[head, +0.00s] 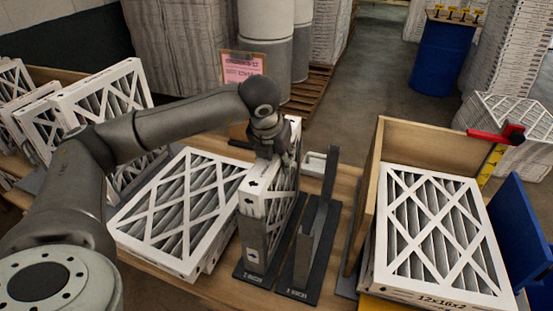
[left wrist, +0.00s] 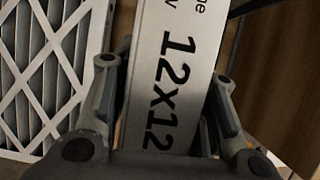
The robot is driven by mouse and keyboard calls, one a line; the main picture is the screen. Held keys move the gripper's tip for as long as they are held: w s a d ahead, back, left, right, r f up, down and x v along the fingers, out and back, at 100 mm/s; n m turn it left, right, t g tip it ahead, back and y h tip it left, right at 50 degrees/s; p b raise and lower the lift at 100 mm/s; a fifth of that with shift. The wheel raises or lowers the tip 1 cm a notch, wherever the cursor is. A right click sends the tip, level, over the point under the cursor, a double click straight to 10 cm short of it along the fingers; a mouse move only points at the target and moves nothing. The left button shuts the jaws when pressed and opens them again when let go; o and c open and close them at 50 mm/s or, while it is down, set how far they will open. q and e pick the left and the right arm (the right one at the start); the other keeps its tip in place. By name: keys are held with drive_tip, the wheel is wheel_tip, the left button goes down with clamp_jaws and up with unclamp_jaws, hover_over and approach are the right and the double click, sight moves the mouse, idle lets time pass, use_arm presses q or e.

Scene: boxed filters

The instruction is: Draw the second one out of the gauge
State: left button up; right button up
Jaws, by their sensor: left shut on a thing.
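A white-framed pleated filter (head: 270,205) stands upright on edge in the left dark gauge stand (head: 262,277) on the wooden table. My left gripper (head: 277,158) reaches down on its top edge and is shut on it. In the left wrist view, my left gripper's fingers (left wrist: 165,95) lie on either side of the filter's white edge (left wrist: 170,50), which reads "12x12". The stand beside it on the right, another gauge stand (head: 300,283), has a dark upright and holds no filter that I can see. My right gripper is not in view.
A stack of flat filters (head: 180,210) lies left of the gauge. Several filters stand upright at the far left (head: 105,95). On the right, a wooden-sided box (head: 362,205) holds a filter marked 12x16x2 (head: 440,235). A pink sign (head: 243,68) stands behind.

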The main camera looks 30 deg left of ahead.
use_arm(q)
drive_tip(key=shift+r+p, duration=1.65)
drive_tip(key=shift+r, duration=1.85)
wheel_tip(320, 180, up, 8)
drive_tip(key=p, duration=0.4)
drive_tip(key=shift+p, duration=0.3)
wheel_tip(320, 180, up, 8)
drive_tip(key=p, duration=0.5)
idle(0.6)
drive_tip(key=shift+r, duration=0.15)
